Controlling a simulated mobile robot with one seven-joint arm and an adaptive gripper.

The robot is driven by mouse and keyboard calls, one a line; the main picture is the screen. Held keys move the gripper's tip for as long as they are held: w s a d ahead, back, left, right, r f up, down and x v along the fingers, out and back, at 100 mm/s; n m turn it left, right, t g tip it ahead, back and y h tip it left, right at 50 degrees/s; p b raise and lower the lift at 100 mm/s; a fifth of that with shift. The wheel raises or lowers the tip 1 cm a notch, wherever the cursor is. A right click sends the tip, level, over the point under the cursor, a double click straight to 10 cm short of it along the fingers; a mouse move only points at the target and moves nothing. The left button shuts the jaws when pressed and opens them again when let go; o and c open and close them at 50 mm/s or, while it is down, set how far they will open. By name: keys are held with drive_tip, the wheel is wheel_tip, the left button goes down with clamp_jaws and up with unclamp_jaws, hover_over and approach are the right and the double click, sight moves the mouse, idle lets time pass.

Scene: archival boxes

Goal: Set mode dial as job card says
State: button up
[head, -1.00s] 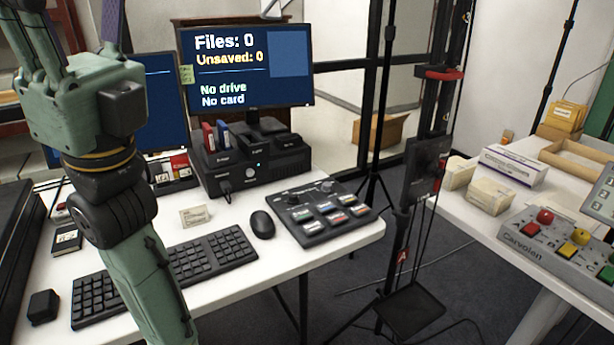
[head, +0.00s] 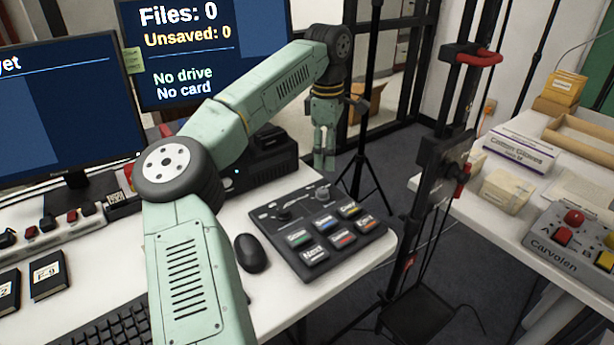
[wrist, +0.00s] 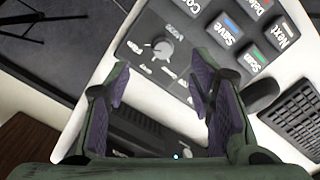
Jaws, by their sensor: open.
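The control panel (head: 345,262) lies at the table's right end with several labelled keys. A round grey dial (head: 322,192) sits near its far edge. The wrist view shows this dial (wrist: 162,48) closer, with small lettering around it; "MODE" seems to be beside it, but the setting is unclear. My gripper (head: 325,165) points down just beyond the panel's far edge, near the dial. In the wrist view my gripper (wrist: 160,88) is open and empty, apart from the dial. I cannot make out a job card; my arm hides part of the table.
A black mouse (head: 250,253) and keyboard (head: 105,328) lie left of the panel. A dark drive box (head: 270,165) stands behind it. A black stand (head: 440,170) rises right of the table. A second table (head: 560,220) holds boxes and a button console (head: 575,238).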

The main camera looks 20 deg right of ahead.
sight(323, 191)
drive_tip(key=f, duration=0.3)
drive_tip(key=f+p, duration=0.1)
drive_tip(key=f, duration=0.6)
drive_tip(key=shift+w+a+f+p, duration=0.1)
drive_tip(key=shift+a+f+p, duration=0.2)
drive_tip(key=shift+a+f, duration=0.1)
drive_tip(key=shift+r, duration=0.1)
drive_tip(key=shift+c, duration=0.4)
clamp_jaws()
